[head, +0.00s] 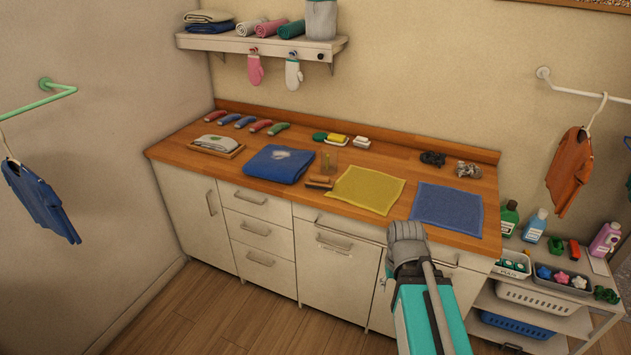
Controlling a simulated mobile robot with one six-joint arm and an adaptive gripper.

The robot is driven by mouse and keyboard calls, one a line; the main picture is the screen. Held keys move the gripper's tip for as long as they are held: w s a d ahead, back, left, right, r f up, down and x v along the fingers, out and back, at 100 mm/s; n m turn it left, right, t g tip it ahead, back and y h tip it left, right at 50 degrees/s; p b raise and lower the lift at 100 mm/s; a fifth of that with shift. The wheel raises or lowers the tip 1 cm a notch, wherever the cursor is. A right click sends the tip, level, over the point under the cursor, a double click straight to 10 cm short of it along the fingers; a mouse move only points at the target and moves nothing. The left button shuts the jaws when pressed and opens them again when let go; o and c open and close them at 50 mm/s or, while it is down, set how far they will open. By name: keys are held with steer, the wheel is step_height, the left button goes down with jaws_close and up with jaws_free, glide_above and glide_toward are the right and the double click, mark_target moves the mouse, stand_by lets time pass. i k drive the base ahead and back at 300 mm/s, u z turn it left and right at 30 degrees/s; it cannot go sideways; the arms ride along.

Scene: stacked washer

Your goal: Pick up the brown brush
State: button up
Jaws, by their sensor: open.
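The brown brush (320,182) appears as a small brown, block-like thing lying on the wooden counter (225,150). It sits between the folded blue towel (275,165) and the yellow cloth (368,190), near the counter's front edge. My gripper (406,228) is in front of the counter, to the right of the brush and well apart from it. It is open and holds nothing that I can see. Its fingers are small and partly hidden by my own wrist.
A blue cloth (446,207) lies right of the yellow one. Soap pieces (337,139) and dark bundles (432,158) sit toward the back. A cart (535,300) with bottles and baskets stands at right.

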mark_target(314, 181)
steer(key=i, duration=0.9)
steer(key=z, duration=0.05)
